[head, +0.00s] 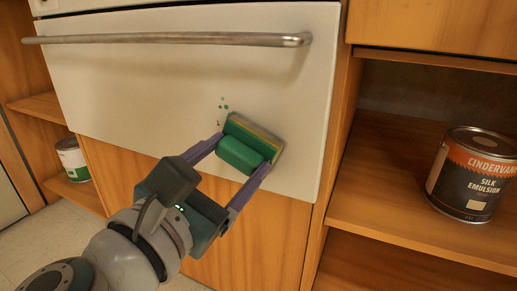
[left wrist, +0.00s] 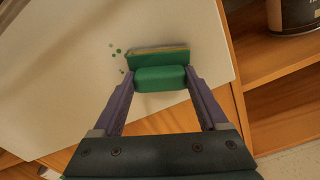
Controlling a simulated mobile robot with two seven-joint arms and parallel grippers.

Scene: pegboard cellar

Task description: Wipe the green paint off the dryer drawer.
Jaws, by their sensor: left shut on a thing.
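The dryer drawer (head: 130,85) has a cream front with a long metal bar handle (head: 170,39) along its top. Several small green paint spots (head: 223,105) show on its lower right part; they also show in the left wrist view (left wrist: 117,51). My left gripper (head: 240,160) is shut on the green grip of a wiping block (head: 241,154). The block's green and tan pad lies against or very near the drawer front, just right of and below the spots. The pad hides the drawer behind it. My right gripper is not in view.
A Cindervane silk emulsion can (head: 472,175) stands on the wooden shelf (head: 385,190) at right. Another can (head: 72,158) stands on a low shelf at left. Wooden panelling (head: 265,235) lies below the drawer.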

